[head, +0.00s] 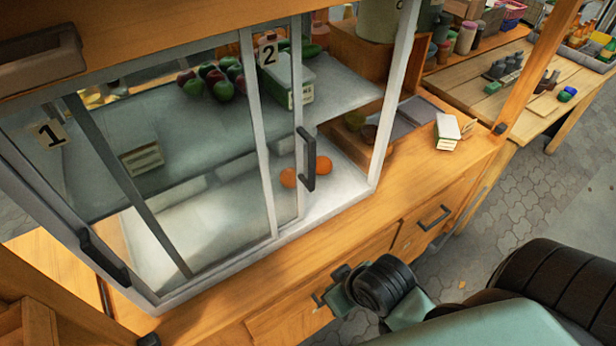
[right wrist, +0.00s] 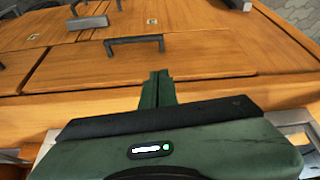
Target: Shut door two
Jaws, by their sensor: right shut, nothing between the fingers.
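Door two is a sliding glass door (head: 271,130) with a "2" label (head: 268,54) and a dark vertical handle (head: 308,160) on its right edge. It stands partly open: a gap lies between its right edge and the pale right post (head: 391,110) of the glass case. My right gripper (head: 338,286) is low in front of the counter, below and right of the door handle and apart from it. In the right wrist view its green fingers (right wrist: 157,88) are together and empty, near the wooden drawer fronts. My left gripper is not in view.
Door one (head: 90,150), with its handle (head: 103,258), is at the left. Apples (head: 212,78), a green-white box (head: 300,85) and oranges (head: 323,165) are in the case. A drawer handle (head: 434,217) juts from the counter front. A small white card box (head: 447,130) stands on the counter.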

